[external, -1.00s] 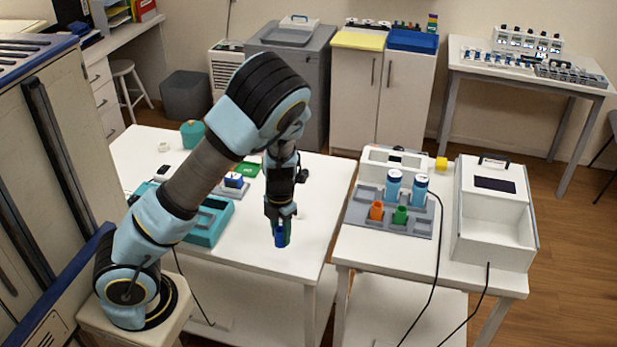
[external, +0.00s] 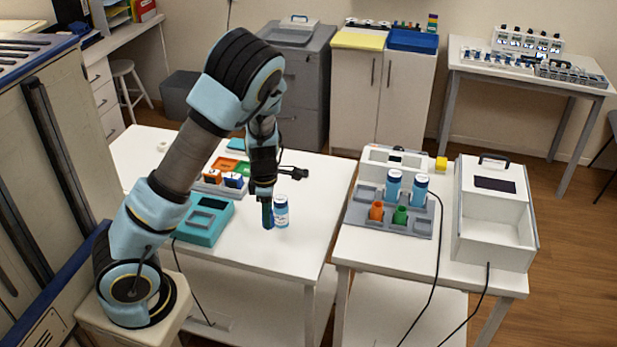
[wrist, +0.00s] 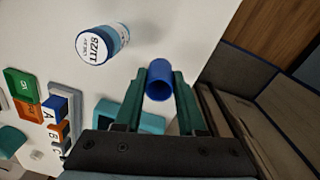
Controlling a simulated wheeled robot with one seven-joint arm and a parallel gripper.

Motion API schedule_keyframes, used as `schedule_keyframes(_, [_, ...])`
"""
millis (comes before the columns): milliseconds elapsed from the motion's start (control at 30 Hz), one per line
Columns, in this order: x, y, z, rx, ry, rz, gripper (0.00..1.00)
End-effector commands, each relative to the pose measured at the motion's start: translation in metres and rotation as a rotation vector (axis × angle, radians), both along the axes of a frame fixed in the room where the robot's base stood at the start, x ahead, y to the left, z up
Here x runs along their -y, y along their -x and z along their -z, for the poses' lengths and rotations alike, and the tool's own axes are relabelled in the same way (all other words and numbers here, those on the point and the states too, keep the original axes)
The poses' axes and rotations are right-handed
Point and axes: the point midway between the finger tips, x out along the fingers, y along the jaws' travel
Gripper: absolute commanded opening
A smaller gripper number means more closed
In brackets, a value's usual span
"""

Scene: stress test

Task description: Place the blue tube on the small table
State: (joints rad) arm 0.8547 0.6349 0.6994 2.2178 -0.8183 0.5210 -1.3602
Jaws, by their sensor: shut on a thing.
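The blue tube (wrist: 159,80) is between my gripper's two green fingers (wrist: 158,92) in the wrist view, its round open end facing the camera. In the external view my gripper (external: 267,214) points down over the front of the left white table (external: 255,260), and the tube is mostly hidden by the fingers. I cannot tell whether the tube touches the tabletop. A second white table (external: 420,252) stands to the right, across a narrow gap. A labelled blue-and-white bottle (external: 281,211) stands just right of my gripper; it also shows in the wrist view (wrist: 100,45).
A teal holder (external: 207,219) and a lettered block rack (external: 222,184) lie left of my gripper. On the right table are a grey rack (external: 387,222) with bottles and coloured tubes, and a white open box (external: 493,222). The left table's front right is clear.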

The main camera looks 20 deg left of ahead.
Motion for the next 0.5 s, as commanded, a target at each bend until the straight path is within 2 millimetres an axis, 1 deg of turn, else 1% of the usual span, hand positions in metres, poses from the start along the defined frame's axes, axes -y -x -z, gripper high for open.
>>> schedule_keyframes(33, [-0.006, -0.003, 0.003, -0.001, 0.001, 0.069, 0.0])
schedule_keyframes(500, [-0.055, -0.028, 0.028, 0.001, 0.0, 0.888, 0.0])
